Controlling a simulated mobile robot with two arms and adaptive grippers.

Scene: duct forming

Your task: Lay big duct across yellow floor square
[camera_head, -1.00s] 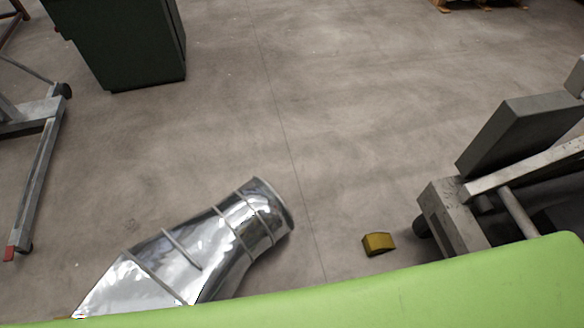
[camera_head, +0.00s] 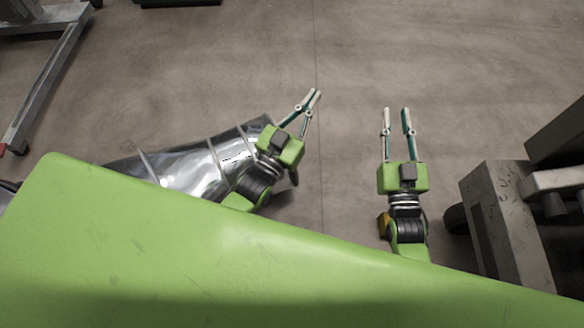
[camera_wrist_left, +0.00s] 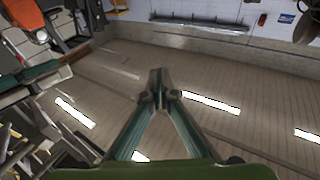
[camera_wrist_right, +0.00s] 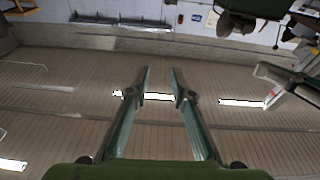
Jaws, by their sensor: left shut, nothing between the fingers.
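The big duct (camera_head: 190,170), a shiny silver bent tube with raised seams, lies on the floor at the left in the head view. My green body and left arm hide parts of it. My left gripper (camera_head: 314,94) is shut and empty, above and beyond the duct's right end. It also shows with its tips together in the left wrist view (camera_wrist_left: 160,80). My right gripper (camera_head: 396,110) is open and empty, well right of the duct. Its fingers stand apart in the right wrist view (camera_wrist_right: 161,72). No yellow floor square is in sight.
A grey metal frame (camera_head: 510,230) on wheels stands close at the right. Another wheeled frame (camera_head: 45,80) stands at the far left. The floor (camera_head: 330,60) beyond the grippers is clear.

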